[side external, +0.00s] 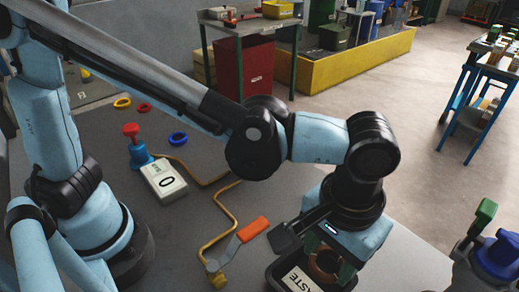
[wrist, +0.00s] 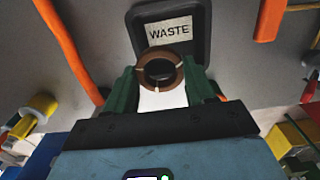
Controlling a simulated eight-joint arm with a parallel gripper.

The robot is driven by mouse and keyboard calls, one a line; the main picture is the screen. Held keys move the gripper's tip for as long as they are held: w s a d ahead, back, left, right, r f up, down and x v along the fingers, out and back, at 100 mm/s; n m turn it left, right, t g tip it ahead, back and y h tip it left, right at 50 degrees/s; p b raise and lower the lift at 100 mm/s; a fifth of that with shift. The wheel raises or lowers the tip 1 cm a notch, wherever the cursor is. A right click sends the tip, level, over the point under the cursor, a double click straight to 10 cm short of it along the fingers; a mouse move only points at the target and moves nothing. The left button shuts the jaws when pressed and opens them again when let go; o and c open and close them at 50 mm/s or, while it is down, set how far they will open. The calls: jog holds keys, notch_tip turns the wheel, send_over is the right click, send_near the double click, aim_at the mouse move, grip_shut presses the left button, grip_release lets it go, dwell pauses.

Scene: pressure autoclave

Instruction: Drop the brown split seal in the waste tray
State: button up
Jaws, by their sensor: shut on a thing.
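The brown seal (wrist: 160,68) is a ring held between the green fingers of my gripper (wrist: 162,84) in the wrist view. My gripper is shut on it. The dark waste tray (wrist: 205,42) with its white WASTE label lies beyond the seal, which overlaps the tray in this view. In the side view my gripper (side external: 330,262) points down at the tray (side external: 275,279), with the brown seal (side external: 322,267) between its fingers over the tray area. The exact height of the seal above the tray floor cannot be told.
An orange-handled lever (side external: 252,230) on a brass pipe (side external: 218,240) lies left of the tray. Yellow (side external: 122,102), red (side external: 144,107) and blue (side external: 178,139) rings lie farther back, near a red-knobbed valve (side external: 131,131) and a white gauge box (side external: 163,183). Blue and green fittings (side external: 497,255) stand at right.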

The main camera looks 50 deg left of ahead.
jog(key=shift+f, duration=0.45)
jog(key=o, duration=1.1)
notch_tip(320, 180, up, 12)
